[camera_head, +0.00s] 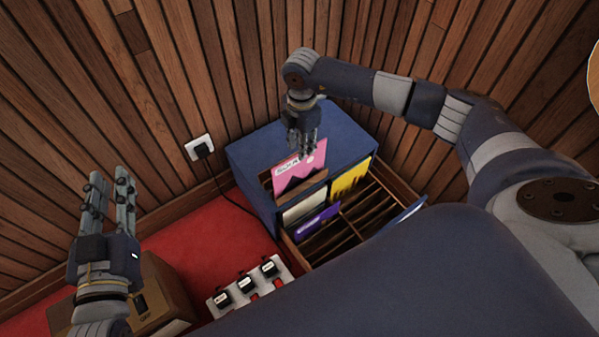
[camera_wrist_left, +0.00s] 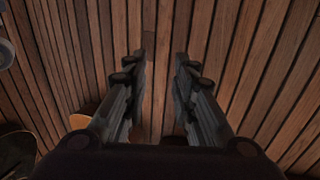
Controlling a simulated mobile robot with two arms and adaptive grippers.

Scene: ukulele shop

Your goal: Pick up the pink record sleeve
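My left gripper (camera_head: 111,180) is open and empty, raised at the left, far from the sleeve. Its parted fingers also show in the left wrist view (camera_wrist_left: 165,62), facing the wood wall.
The drawer juts from a blue cabinet (camera_head: 255,152). Yellow (camera_head: 350,183) and purple (camera_head: 316,220) sleeves stand in it. A power strip (camera_head: 248,286) lies on the red floor, and a wooden box (camera_head: 165,290) is below my left gripper. Plank walls close off the corner.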

